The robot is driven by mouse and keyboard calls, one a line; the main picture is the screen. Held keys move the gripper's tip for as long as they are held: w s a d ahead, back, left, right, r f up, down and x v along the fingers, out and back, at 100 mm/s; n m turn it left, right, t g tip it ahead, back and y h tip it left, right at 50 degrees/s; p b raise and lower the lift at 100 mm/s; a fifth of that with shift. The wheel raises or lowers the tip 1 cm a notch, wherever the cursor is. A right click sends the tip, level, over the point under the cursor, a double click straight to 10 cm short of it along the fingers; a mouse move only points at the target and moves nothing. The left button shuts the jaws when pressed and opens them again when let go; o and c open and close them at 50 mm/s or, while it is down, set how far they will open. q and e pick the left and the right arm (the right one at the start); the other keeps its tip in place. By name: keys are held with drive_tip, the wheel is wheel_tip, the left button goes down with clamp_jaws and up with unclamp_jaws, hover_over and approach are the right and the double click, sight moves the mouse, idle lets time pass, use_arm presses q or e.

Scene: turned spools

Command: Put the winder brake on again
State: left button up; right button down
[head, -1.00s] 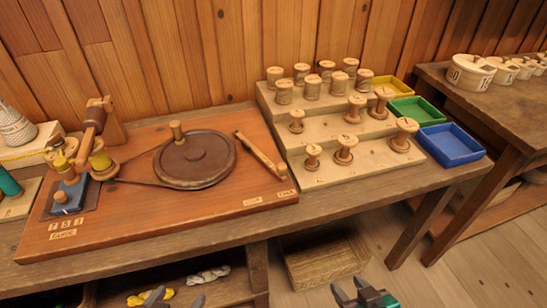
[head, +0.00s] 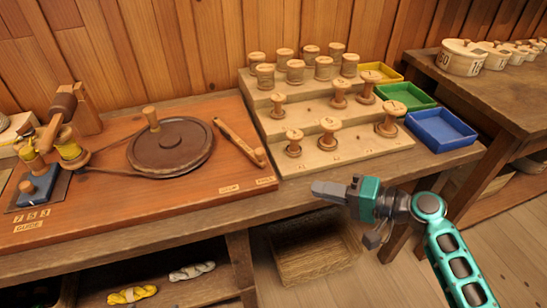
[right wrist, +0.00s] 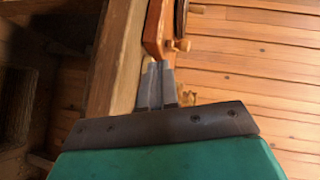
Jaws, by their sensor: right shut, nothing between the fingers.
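The winder is a reddish wooden board with a dark round wheel (head: 170,147) that has an upright wooden crank peg. The brake lever (head: 238,141) is a slim wooden bar lying slantwise on the board, right of the wheel. A narrow gap seems to show between bar and wheel. Two small label plates (head: 229,188) sit at the board's front right edge, too small to read surely. My right gripper (head: 322,188) is shut and empty, near the table's front edge, right of the lever and apart from it. Its shut fingers show in the right wrist view (right wrist: 156,85). My left gripper is out of view.
A stepped stand (head: 350,151) with several wooden spools stands right of the board. Yellow, green and blue trays (head: 442,130) lie beyond it. A spindle with yellow thread (head: 68,146) is at the left. A wooden crate (head: 318,262) is below.

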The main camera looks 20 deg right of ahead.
drive_tip(key=w+d+r+m+t, duration=0.2)
drive_tip(key=d+m, duration=0.1)
drive_tip(key=d, duration=0.1)
drive_tip(key=shift+w+r+t, duration=0.4)
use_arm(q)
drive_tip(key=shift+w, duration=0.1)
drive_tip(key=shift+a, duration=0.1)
use_arm(e)
drive_tip(key=x, duration=0.9)
drive_tip(key=shift+w+a+p, duration=0.3)
drive_tip(key=shift+p, duration=0.1)
drive_tip(key=a, duration=0.3)
drive_tip(key=shift+w+a+f+p, duration=0.1)
drive_tip(key=shift+w+a+p, duration=0.15)
drive_tip(key=shift+p, duration=0.15)
drive_tip(key=shift+a+f, duration=0.1)
drive_tip(key=shift+a, duration=0.25)
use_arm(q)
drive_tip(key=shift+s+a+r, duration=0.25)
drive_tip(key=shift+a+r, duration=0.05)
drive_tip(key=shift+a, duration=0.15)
